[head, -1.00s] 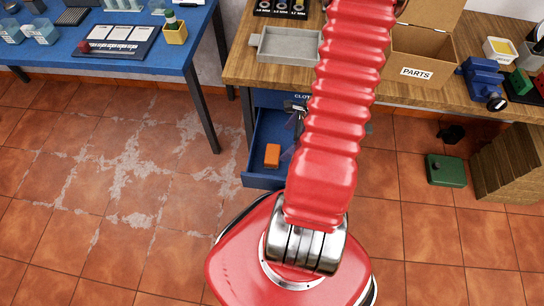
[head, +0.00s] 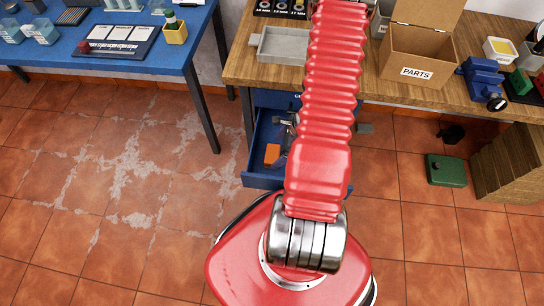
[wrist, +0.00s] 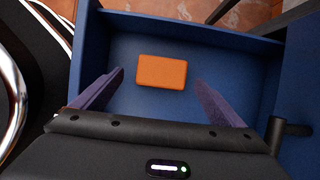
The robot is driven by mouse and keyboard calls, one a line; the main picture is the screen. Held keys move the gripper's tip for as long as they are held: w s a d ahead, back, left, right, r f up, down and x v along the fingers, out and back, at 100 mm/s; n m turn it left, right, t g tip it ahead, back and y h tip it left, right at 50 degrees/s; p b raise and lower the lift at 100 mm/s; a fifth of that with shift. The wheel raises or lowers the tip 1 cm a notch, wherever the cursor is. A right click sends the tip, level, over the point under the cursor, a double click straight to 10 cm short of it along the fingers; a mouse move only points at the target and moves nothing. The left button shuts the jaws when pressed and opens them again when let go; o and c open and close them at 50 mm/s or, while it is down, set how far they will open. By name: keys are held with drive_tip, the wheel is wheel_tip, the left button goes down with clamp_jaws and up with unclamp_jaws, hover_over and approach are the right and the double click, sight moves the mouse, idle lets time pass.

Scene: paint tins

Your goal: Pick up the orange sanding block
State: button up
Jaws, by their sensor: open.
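The orange sanding block (head: 272,154) lies on the floor of an open blue drawer (head: 261,182) under the wooden bench. In the wrist view the block (wrist: 162,72) lies flat, just beyond and between the finger lines, with bare drawer floor around it. My gripper (wrist: 160,82) is open, with one purple finger on each side and nothing between the fingers. In the head view my gripper (head: 286,134) is over the drawer, right beside the block, and partly hidden by my arm. How high the fingertips are above the drawer floor is hard to tell.
The drawer walls (wrist: 200,31) stand close around the fingers. A grey tray (head: 283,45) and a PARTS box (head: 418,50) stand on the wooden bench (head: 240,70) above. A blue table (head: 150,68) is at left. A green case (head: 446,169) sits on the tiled floor.

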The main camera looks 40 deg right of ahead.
sight(273, 153)
drive_tip(key=shift+x, duration=2.6)
drive_tip(key=shift+w, duration=0.2)
drive_tip(key=shift+r, duration=0.1)
drive_tip(key=c, duration=1.2)
